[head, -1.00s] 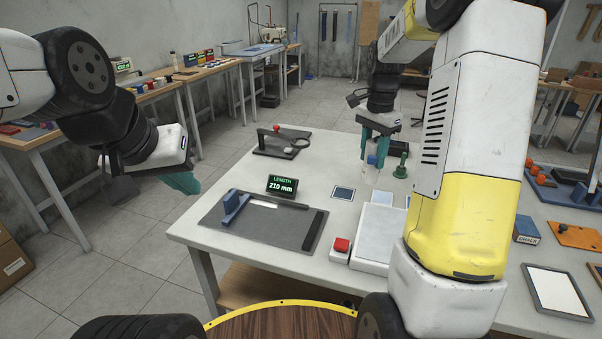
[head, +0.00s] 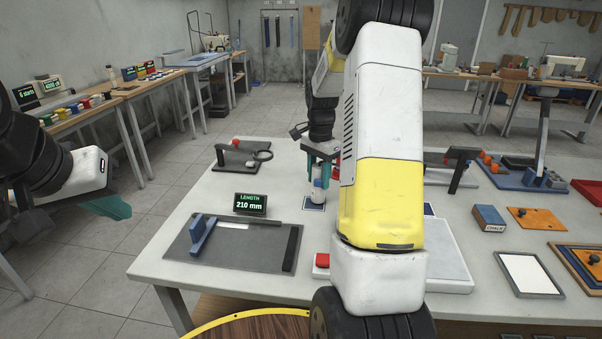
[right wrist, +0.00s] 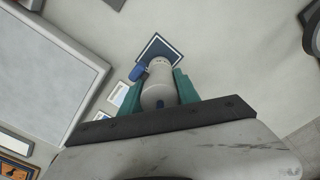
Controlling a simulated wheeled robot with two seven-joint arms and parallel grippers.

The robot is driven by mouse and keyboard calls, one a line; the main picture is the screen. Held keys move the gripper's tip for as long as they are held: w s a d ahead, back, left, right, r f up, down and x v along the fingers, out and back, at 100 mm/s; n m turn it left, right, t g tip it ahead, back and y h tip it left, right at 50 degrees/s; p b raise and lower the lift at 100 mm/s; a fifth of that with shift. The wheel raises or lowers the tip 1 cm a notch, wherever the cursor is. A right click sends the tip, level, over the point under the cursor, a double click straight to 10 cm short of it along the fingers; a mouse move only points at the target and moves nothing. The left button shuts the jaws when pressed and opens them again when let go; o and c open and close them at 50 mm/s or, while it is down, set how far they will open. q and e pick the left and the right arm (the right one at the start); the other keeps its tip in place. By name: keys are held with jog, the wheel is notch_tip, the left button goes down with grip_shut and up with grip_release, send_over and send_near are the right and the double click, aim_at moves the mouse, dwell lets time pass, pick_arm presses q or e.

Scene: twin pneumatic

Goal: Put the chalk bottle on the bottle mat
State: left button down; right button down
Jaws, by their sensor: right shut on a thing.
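The chalk bottle (head: 319,192) is white with a blue part near its top. My right gripper (head: 322,160) is shut on it and holds it upright. The bottle mat (head: 306,207) is a small dark square with a pale edge, directly under or just behind the bottle. In the right wrist view the bottle (right wrist: 158,82) sits between the teal fingers and overlaps part of the mat (right wrist: 162,45). I cannot tell whether its base touches the mat. My left gripper (head: 108,207) is empty at the far left, off the table; its finger gap does not show clearly.
A length display (head: 250,204) and a grey board (head: 262,255) with a blue block stand left of the mat. A red button (head: 322,260) and a pale flat panel (head: 450,262) lie nearer me. A blue chalk box (head: 489,218) is at right. My right arm hides the table's middle.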

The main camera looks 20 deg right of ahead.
jog(key=shift+f, duration=0.35)
jog(key=shift+f, duration=0.1)
jog(key=c, duration=0.9)
grip_release()
notch_tip(320, 180, up, 12)
jog(key=s+a+r+n+t, duration=0.1)
jog(key=s+a+r+n, duration=0.25)
jog(key=s, duration=0.25)
jog(key=s+a+r+n+t+y, duration=0.1)
jog(key=s+a+r+n+t, duration=0.1)
jog(key=s+a+r+n, duration=0.3)
jog(key=s+a+r+n+t, duration=0.1)
jog(key=s+a, duration=0.2)
jog(key=s, duration=0.3)
jog(key=s+a+n, duration=0.1)
jog(key=s, duration=0.1)
jog(key=s+a+f+n+t, duration=0.1)
jog(key=s, duration=0.2)
jog(key=s+a+f+n+t+y, duration=0.1)
jog(key=s+n, duration=0.1)
jog(key=s, duration=0.1)
jog(key=shift+s+a+f, duration=0.15)
jog(key=shift+a+f, duration=0.1)
